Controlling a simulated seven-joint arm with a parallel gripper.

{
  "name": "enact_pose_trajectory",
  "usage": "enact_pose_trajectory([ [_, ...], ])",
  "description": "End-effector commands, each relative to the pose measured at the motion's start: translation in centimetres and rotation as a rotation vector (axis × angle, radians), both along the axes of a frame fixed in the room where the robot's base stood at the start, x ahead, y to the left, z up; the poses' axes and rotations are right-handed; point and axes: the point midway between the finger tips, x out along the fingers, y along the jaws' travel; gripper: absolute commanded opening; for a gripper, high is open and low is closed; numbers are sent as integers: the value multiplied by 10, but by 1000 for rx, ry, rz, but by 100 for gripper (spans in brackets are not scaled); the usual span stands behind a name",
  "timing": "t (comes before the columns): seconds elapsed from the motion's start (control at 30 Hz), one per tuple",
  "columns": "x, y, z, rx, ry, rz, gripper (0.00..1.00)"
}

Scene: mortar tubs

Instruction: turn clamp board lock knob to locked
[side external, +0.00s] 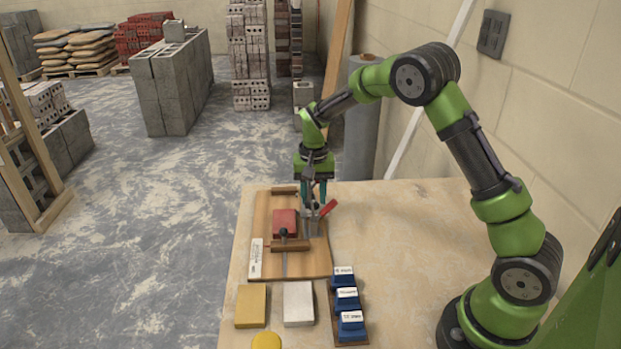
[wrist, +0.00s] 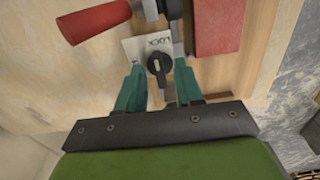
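The wooden clamp board (side external: 262,215) lies on the table. The lock knob (wrist: 157,63) is black with a pale pointer mark and sits on a white plate (wrist: 133,47) marked with LOCK lettering. Whether the pointer lines up with the locked mark is too small to tell. My gripper (side external: 316,198) points down over the far right part of the board. In the wrist view its teal fingers (wrist: 158,76) are spread, one on each side of the knob, with gaps visible. The knob is hidden in the side view.
A red-handled clamp (side external: 328,208) stands close beside my fingers. A red block (side external: 285,222) lies on the board behind a wooden bar (side external: 290,245). Yellow (side external: 251,306) and silver (side external: 298,303) blocks and several blue labelled blocks (side external: 347,299) lie in front. The table's right side is clear.

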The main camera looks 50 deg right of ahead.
Motion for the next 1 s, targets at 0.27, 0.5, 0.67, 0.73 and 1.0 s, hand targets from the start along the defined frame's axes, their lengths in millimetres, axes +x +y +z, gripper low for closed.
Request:
enact_pose_trajectory([
  [0.27,0,0,10,0,-1,1,36],
  [0.5,1,0,59,-2,-7,1,36],
  [0.67,1,0,99,-2,-6,1,36],
  [0.73,1,0,116,-2,-6,1,36],
  [1.0,0,0,159,-1,-2,1,36],
])
